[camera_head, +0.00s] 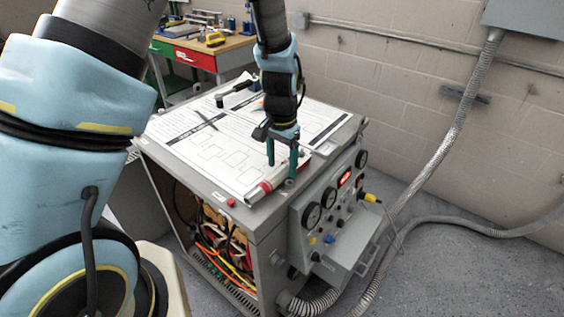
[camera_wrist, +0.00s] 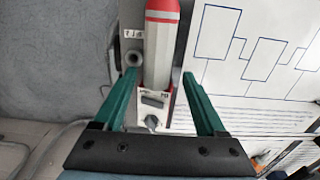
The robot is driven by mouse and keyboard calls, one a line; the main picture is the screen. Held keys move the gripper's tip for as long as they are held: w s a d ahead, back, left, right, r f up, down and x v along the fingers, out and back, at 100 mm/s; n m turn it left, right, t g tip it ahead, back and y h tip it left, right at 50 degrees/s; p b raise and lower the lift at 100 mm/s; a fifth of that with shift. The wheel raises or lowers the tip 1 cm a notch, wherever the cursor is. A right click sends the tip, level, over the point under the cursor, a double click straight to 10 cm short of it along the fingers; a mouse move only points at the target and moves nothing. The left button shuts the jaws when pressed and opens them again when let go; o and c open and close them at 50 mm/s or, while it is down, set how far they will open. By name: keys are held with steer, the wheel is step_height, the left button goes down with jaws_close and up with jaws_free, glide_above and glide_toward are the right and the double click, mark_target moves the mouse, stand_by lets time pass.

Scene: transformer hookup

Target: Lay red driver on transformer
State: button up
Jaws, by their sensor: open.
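The transformer (camera_head: 232,209) is a grey cabinet with an open front and papers on its flat top. A long red-and-grey tool (camera_head: 264,187) lies along the top's near right edge; I take it as the red driver, but cannot be sure. In the wrist view the tool (camera_wrist: 161,48) has a red end with a white stripe and a grey body. My gripper (camera_head: 281,170) points down over this edge with its teal fingers apart. In the wrist view the gripper (camera_wrist: 160,75) has one finger on each side of the tool; no contact is clear.
Printed sheets (camera_head: 225,150) cover most of the top, with dark tools lying on them. A small red knob (camera_head: 231,202) sits at the near corner. Gauges and a yellow plug (camera_head: 370,198) project from the right side panel. A workbench (camera_head: 205,50) stands behind.

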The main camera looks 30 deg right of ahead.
mark_target(282, 167)
steer(key=shift+r, duration=0.15)
step_height(282, 167, up, 12)
steer(key=b, duration=0.4)
steer(key=w+a+n, duration=0.2)
steer(key=a+n, duration=0.1)
steer(key=a, duration=0.6)
steer(key=w+a+n, duration=0.3)
steer(key=a, duration=0.6)
steer(key=s+a+f+n, duration=0.1)
steer(key=s+a+n, duration=0.1)
steer(key=a, duration=0.5)
steer(key=s+a+f+n+t, duration=0.1)
steer(key=a+n, duration=0.2)
steer(key=a, duration=0.4)
steer(key=shift+s+n+t, duration=0.3)
steer(key=shift+s+n, duration=0.1)
steer(key=shift+a+f, duration=0.1)
